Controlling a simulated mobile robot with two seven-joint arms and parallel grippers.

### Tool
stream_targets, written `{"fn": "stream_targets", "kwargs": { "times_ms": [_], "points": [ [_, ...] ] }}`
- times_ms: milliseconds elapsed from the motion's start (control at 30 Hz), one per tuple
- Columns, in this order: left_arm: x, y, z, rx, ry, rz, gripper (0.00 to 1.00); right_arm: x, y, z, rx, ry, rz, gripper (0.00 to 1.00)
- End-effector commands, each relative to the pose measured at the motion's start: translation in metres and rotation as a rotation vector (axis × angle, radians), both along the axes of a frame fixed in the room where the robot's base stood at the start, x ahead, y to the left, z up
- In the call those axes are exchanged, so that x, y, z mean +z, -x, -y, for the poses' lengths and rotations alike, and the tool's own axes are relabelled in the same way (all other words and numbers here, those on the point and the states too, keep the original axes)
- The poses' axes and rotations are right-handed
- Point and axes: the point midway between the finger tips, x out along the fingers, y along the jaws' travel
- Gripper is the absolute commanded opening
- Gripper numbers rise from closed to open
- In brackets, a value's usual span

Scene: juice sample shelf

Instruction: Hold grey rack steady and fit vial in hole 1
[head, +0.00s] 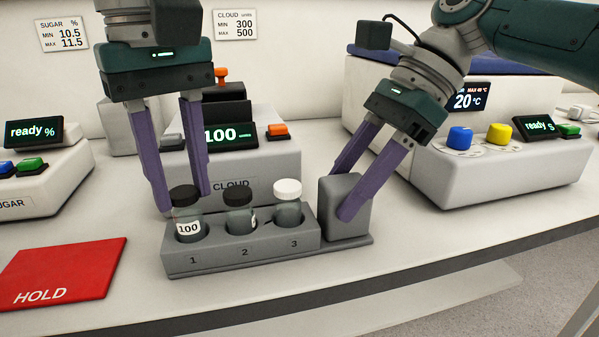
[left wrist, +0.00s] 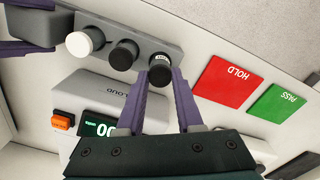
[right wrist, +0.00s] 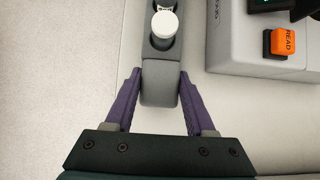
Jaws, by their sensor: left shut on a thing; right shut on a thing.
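The grey rack (head: 218,257) stands on the white bench with holes marked 1, 2 and 3. A black-capped vial (head: 186,212) labelled 100 is upright at hole 1; its lower end is hidden by the rack, and I cannot tell how deep it sits. My left gripper (head: 182,200) is shut on this vial, and its fingertips reach the cap (left wrist: 161,58) in the left wrist view. My right gripper (head: 338,195) is shut on the grey block (head: 345,207) at the rack's right end, also seen in the right wrist view (right wrist: 160,88).
A black-capped vial (head: 239,208) stands in hole 2 and a white-capped vial (head: 288,203) in hole 3. The CLOUD machine (head: 262,165) is close behind the rack. A red HOLD mat (head: 65,272) lies left; a green PASS mat (left wrist: 279,112) lies beyond it.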

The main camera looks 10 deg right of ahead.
Motion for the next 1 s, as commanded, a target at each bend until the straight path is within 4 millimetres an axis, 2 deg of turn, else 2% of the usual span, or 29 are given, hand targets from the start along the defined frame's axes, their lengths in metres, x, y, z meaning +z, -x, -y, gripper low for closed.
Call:
{"fn": "stream_targets", "kwargs": {
  "times_ms": [300,333,633,867,1000],
  "points": [
    [-0.004,0.0,0.0,0.0,0.001,0.0,0.0,0.001,0.0,0.0,0.0,-0.001,0.001,0.19],
    [-0.004,0.0,0.0,0.0,0.0,0.0,0.37,0.001,0.0,0.0,0.0,-0.001,0.001,0.19],
    [-0.004,0.0,0.0,0.0,0.0,0.0,0.7,0.001,0.0,0.0,0.0,-0.001,0.001,0.19],
    [-0.003,0.0,0.0,0.0,0.0,0.0,0.7,0.001,0.0,0.0,0.0,-0.001,0.001,0.19],
    [0.009,-0.001,0.0,0.0,0.002,0.002,0.7,0.001,0.0,0.0,0.0,-0.001,0.001,0.19]
  ]
}}
